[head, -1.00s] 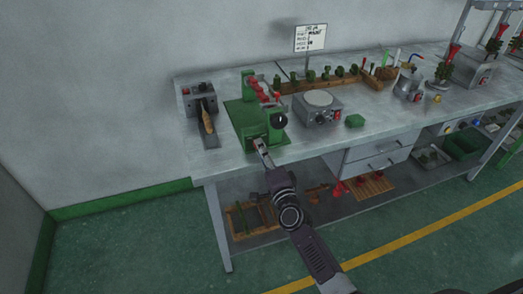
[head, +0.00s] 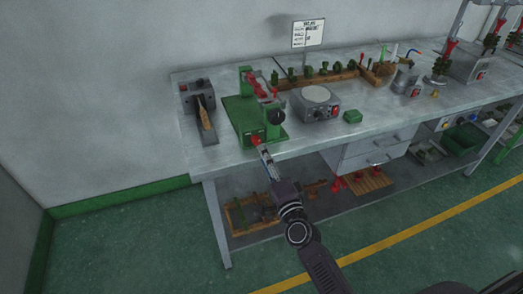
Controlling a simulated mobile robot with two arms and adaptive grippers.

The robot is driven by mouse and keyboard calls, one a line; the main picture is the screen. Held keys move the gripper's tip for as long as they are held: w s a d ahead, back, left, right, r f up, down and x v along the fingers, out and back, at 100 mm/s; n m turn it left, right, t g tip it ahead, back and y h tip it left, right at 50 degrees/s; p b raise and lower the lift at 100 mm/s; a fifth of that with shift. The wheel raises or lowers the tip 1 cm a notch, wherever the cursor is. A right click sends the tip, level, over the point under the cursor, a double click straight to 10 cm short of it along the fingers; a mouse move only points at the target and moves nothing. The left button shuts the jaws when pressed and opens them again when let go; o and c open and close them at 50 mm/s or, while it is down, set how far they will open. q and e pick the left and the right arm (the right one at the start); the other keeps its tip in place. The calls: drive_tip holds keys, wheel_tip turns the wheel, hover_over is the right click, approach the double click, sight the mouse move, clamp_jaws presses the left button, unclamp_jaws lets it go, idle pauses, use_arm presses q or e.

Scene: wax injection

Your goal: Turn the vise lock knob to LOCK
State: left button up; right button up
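The green vise (head: 239,108) stands on the workbench near its front left part. It has red parts on top and a black round knob (head: 277,117) on its right side. A small red knob (head: 256,140) is low on its front face; I cannot read any LOCK marking or its setting. My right gripper (head: 265,151) points up at this red knob from the front edge of the bench, at or very near it. Contact and finger opening are too small to tell. My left gripper is not in view.
The grey workbench (head: 182,151) also holds a soldering-iron-like tool on a dark station (head: 197,100) left of the vise. Drawers (head: 370,150) sit below the top.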

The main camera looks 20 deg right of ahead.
drive_tip(key=shift+s, duration=1.3)
drive_tip(key=s+a+f+n+g, duration=0.1)
drive_tip(key=s+f+n+g, duration=0.3)
drive_tip(key=f, duration=0.7)
drive_tip(key=s+f+n+g+y, duration=0.15)
drive_tip(key=s+f, duration=0.45)
drive_tip(key=f, duration=0.6)
drive_tip(key=s+a+f+n+g, duration=0.1)
drive_tip(key=s+f+n+g, duration=0.3)
drive_tip(key=f, duration=0.7)
drive_tip(key=s+d+f+n+g, duration=0.1)
drive_tip(key=s+f, duration=0.5)
drive_tip(key=s, duration=0.6)
drive_tip(key=s+d+f+n+g+h, duration=0.1)
drive_tip(key=s+f+n+g, duration=0.3)
drive_tip(key=s, duration=0.9)
drive_tip(key=s+d+f+n+g+h, duration=0.1)
drive_tip(key=s+d+f+n+g, duration=0.2)
drive_tip(key=s+f, duration=0.7)
drive_tip(key=s, duration=0.3)
drive_tip(key=shift+d+n, duration=0.2)
drive_tip(key=shift+n, duration=0.15)
drive_tip(key=shift+w, duration=0.1)
